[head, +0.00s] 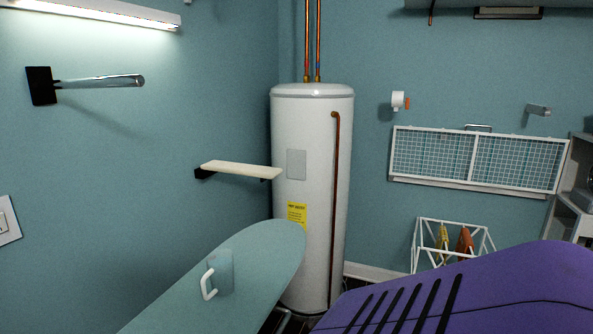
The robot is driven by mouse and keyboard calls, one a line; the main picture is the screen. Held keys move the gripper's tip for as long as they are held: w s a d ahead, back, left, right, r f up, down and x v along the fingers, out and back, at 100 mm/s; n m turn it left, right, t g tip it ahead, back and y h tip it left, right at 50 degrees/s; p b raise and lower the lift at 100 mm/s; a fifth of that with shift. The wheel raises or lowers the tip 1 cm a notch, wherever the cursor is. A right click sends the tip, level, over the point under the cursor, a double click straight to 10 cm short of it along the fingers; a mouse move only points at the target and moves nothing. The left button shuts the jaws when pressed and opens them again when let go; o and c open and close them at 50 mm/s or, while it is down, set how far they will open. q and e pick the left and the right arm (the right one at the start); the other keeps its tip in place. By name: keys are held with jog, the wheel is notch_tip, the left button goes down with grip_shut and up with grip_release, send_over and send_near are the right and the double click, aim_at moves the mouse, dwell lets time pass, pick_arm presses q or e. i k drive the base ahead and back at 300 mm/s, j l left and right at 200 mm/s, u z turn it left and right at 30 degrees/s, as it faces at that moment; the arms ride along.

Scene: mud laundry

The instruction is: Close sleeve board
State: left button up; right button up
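A narrow cream board (241,170), which looks like the sleeve board, sticks out level from the left wall, just left of the water heater. A dark bracket (204,173) shows at its left end and a small dark part under its right end. It stands folded out, with free air above and below it. Neither of my grippers is in view.
A white water heater (312,190) stands in the corner. Below the cream board, a blue-green ironing board (180,290) carries a bluish see-through item with a white handle (208,286). A metal rod (100,81) juts from the left wall. A purple striped surface (500,300) fills the lower right.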

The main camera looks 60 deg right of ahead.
aim_at(262, 172)
jog(key=k+l+z, duration=0.1)
jog(key=l+z, duration=0.2)
jog(key=l, duration=0.2)
jog(key=l+z, duration=0.3)
jog(key=l, duration=0.25)
jog(key=l+z, duration=0.15)
jog(key=l, duration=0.95)
